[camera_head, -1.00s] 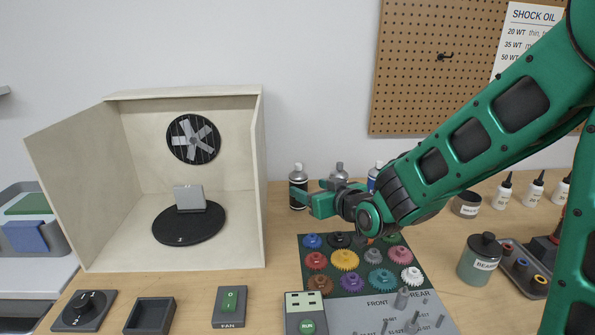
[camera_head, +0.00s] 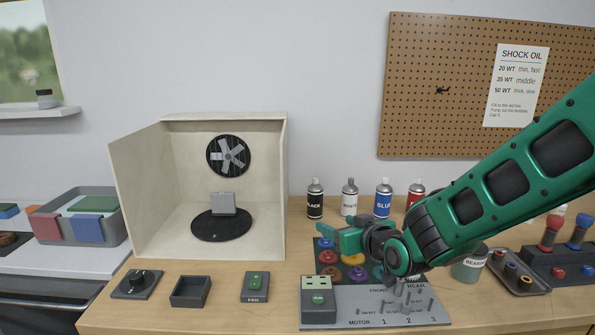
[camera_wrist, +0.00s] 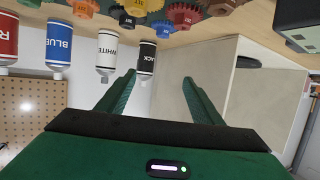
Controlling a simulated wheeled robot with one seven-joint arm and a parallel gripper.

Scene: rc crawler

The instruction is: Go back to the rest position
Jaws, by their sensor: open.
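My gripper (camera_head: 347,234) is teal and held above the workbench, in front of the spray cans and over the back of the gear mat. It points left toward the spray booth. In the wrist view my gripper (camera_wrist: 160,95) shows its two fingers apart with nothing between them. My green arm reaches in from the right side of the head view and hides part of the gear mat (camera_head: 322,246).
A spray booth (camera_head: 140,190) with a fan and turntable stands left. Black (camera_head: 315,205), white, blue and red spray cans stand at the back. A run box (camera_head: 318,300) and gear board stand in front. A bearings jar (camera_head: 468,266) is right.

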